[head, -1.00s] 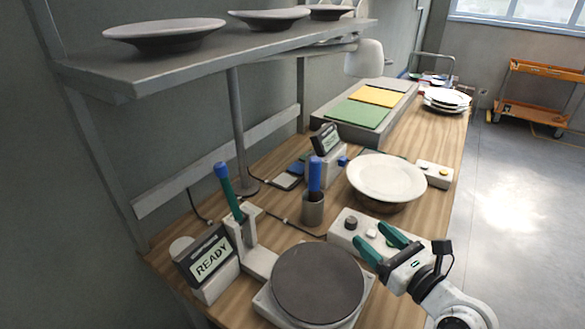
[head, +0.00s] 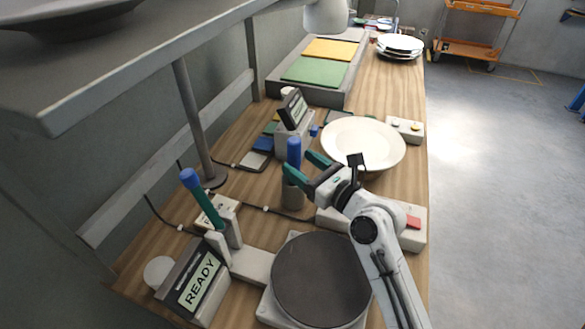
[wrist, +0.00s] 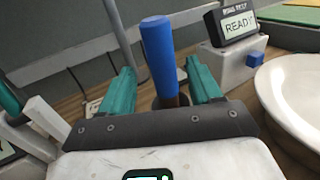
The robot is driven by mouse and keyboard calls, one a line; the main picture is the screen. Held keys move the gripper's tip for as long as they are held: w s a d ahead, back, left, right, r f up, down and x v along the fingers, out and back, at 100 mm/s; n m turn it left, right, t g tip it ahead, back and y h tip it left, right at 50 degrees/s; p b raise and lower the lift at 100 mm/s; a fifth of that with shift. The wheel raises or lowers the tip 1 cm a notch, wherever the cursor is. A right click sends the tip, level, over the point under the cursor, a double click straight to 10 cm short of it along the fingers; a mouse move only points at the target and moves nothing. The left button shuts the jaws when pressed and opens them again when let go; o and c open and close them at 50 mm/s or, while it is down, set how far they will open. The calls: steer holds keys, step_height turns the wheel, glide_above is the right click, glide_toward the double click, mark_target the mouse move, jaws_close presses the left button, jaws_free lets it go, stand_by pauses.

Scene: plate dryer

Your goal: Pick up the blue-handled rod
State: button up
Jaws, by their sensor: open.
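A rod with a blue handle (head: 294,152) stands upright in a grey cup (head: 292,194) on the wooden bench. In the wrist view the blue handle (wrist: 159,55) rises straight ahead, in line with the gap between the fingers. My gripper (head: 306,166) has green fingers and is open, close to the right of the handle in the head view. Whether a finger touches it, I cannot tell. The cup and the rod's lower part are mostly hidden in the wrist view. A second blue-topped rod (head: 190,179), green below, leans in a white stand at the left.
A cream plate (head: 363,143) lies right of the cup. A READY display (head: 199,284) and a dark round plate (head: 321,279) are in front. A second display unit (head: 294,110) stands behind the cup. A shelf (head: 165,50) overhangs the left side.

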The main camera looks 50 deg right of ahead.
mark_target(289, 154)
steer(key=w, duration=0.2)
steer(key=w+p, duration=0.1)
steer(key=w, duration=0.1)
steer(key=shift+d+r, duration=0.15)
steer(key=shift+d, duration=0.25)
steer(key=shift+w, duration=0.55)
steer(key=shift+c, duration=0.3)
